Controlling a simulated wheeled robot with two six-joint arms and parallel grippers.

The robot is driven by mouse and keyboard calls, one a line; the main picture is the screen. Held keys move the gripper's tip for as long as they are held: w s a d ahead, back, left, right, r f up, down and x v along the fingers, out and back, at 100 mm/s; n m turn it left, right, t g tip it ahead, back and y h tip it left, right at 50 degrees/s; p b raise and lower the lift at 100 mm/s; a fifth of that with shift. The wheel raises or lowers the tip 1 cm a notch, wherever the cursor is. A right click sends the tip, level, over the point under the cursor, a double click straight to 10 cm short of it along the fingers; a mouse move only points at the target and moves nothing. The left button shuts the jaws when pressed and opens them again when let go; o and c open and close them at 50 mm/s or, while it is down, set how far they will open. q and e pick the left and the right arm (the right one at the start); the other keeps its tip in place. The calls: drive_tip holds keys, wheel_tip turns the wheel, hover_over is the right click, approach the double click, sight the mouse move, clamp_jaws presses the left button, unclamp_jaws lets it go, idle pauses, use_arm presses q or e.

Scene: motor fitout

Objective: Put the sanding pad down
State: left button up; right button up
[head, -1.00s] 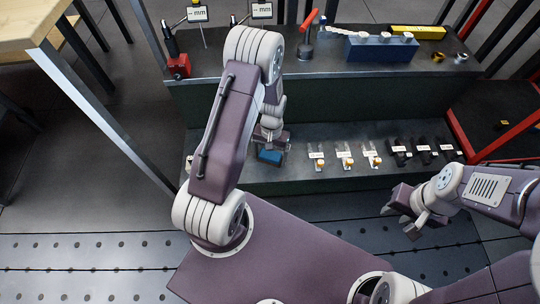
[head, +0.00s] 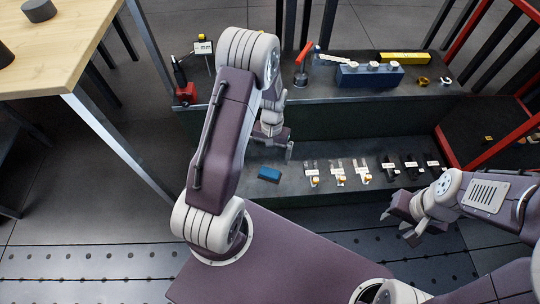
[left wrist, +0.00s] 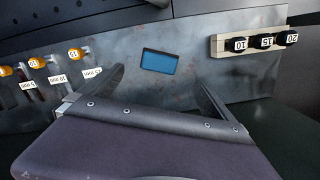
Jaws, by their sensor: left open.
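The sanding pad, a blue block (head: 269,174), lies on the lower shelf (head: 300,190) of the dark bench, left of the small labelled parts. It also shows in the left wrist view (left wrist: 159,62), lying flat beyond and between my fingertips, clear of both. My left gripper (head: 276,146) is open and empty, behind and above the pad in the head view. Its two spread fingers show in the left wrist view (left wrist: 162,92). My right gripper (head: 398,226) hangs at the right, in front of the bench, with its fingers apart and nothing between them.
Several labelled parts with orange (head: 340,180) and black (head: 410,168) pieces stand along the lower shelf. The upper shelf holds a blue block with white-topped pieces (head: 370,77), a yellow case (head: 405,58) and a red-handled tool (head: 302,65). A wooden table (head: 60,60) is at upper left.

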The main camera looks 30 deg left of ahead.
use_arm(q)
drive_tip(key=s+d+r+m+t, duration=0.1)
drive_tip(key=s+d+r+t, duration=0.1)
drive_tip(key=s+d+r, duration=0.3)
drive_tip(key=s+r, duration=0.4)
drive_tip(key=r, duration=0.3)
drive_tip(key=shift+s+r+m+t, duration=0.3)
drive_tip(key=shift+s+r, duration=0.1)
drive_tip(key=shift+d, duration=0.1)
